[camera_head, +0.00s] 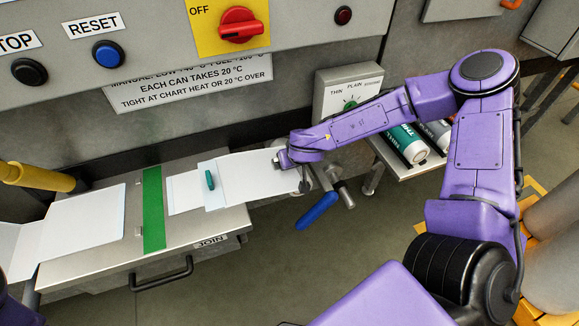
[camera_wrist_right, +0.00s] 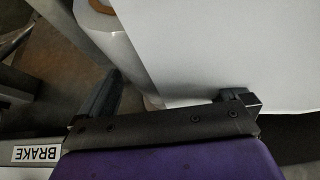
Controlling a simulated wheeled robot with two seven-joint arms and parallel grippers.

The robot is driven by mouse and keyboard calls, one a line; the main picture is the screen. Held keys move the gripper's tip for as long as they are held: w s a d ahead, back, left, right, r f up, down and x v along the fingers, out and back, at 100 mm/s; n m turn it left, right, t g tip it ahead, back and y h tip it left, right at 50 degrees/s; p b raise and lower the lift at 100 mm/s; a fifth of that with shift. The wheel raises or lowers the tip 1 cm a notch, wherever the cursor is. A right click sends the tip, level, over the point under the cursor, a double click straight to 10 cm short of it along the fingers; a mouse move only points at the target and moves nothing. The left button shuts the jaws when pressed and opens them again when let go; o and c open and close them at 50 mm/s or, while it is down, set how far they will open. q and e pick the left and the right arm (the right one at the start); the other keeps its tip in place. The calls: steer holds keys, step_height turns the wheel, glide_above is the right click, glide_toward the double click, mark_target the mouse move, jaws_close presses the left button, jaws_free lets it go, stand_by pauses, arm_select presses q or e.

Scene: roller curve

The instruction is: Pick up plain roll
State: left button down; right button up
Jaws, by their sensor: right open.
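No roll is clearly marked plain. In the right wrist view, a white roll (camera_wrist_right: 108,35) with a brown core lies at the upper left, partly under a white sheet (camera_wrist_right: 220,45). In the head view the sheet (camera_head: 262,172) extends from the bench to my right gripper (camera_head: 281,158). My right gripper also fills the lower wrist view (camera_wrist_right: 172,90). Its jaws are apart, with the sheet's edge near one finger; I see nothing clamped. My arm hides part of the area behind it. My left gripper is out of view.
A teal-labelled roll (camera_head: 408,145) and a dark roll (camera_head: 436,134) lie on a rack at right. A selector box (camera_head: 345,92) reads THIN and PLAIN. A blue-handled crank (camera_head: 317,211) projects beside the JOIN bench (camera_head: 105,258). A green strip (camera_head: 153,210) crosses the bench.

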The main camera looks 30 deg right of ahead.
steer(key=shift+x, duration=1.2)
steer(key=shift+r, duration=0.1)
steer(key=c, duration=1.3)
steer(key=shift+o, duration=0.2)
